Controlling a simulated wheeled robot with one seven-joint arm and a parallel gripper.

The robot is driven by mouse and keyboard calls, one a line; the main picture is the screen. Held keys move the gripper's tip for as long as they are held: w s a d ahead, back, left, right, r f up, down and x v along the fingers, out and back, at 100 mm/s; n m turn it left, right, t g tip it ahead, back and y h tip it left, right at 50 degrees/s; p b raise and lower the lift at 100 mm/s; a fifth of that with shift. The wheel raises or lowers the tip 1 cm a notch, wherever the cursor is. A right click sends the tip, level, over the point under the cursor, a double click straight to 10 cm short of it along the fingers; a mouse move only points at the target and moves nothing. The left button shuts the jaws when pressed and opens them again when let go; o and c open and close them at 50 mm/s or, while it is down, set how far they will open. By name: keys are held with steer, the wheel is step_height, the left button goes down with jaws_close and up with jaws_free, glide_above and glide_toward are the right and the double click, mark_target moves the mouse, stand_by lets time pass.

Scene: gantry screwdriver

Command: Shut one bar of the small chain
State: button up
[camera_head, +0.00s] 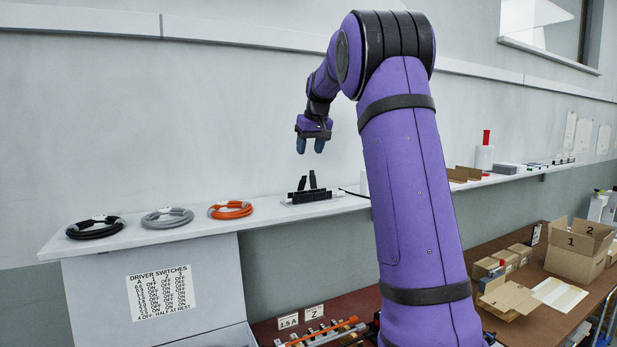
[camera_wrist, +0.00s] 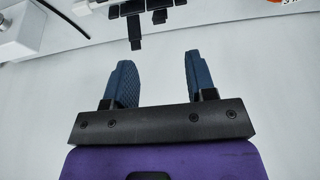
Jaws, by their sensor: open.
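The small chain (camera_head: 311,195) is a short black piece on the white wall shelf, with two black bars (camera_head: 307,182) standing up from it, apart and slightly tilted. In the wrist view the chain (camera_wrist: 147,10) is at the top edge, partly cut off, with a bar (camera_wrist: 134,32) projecting toward my fingers. My gripper (camera_head: 310,146) hangs above the chain with its fingertips pointing down, clear of the bars. In the wrist view my gripper (camera_wrist: 158,65) has its two blue fingers spread, with nothing between them.
The shelf (camera_head: 260,222) also holds black (camera_head: 94,228), grey (camera_head: 167,218) and orange (camera_head: 231,210) cable coils left of the chain. The wall is close behind. My arm hides part of the shelf right of the chain. A workbench with open cartons (camera_head: 572,262) is lower right.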

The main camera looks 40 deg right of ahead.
mark_target(305, 177)
steer(key=x, duration=1)
steer(key=shift+w+f, duration=0.1)
steer(key=shift+f, duration=0.25)
steer(key=c, duration=0.9)
steer(key=shift+s+a+f+t+h, duration=0.1)
steer(key=shift+s+f+t+h, duration=0.2)
steer(key=shift+t, duration=0.4)
steer(key=shift+s+f+t+h, duration=0.1)
steer(key=shift+s+t, duration=0.25)
steer(key=shift+t, duration=0.35)
steer(key=shift+s+f+t, duration=0.2)
steer(key=shift+f+t, duration=0.05)
steer(key=shift+t, duration=0.45)
steer(key=shift+s+a+f+t+h, duration=0.2)
steer(key=shift+f+t+h, duration=0.2)
steer(key=shift+t, duration=0.4)
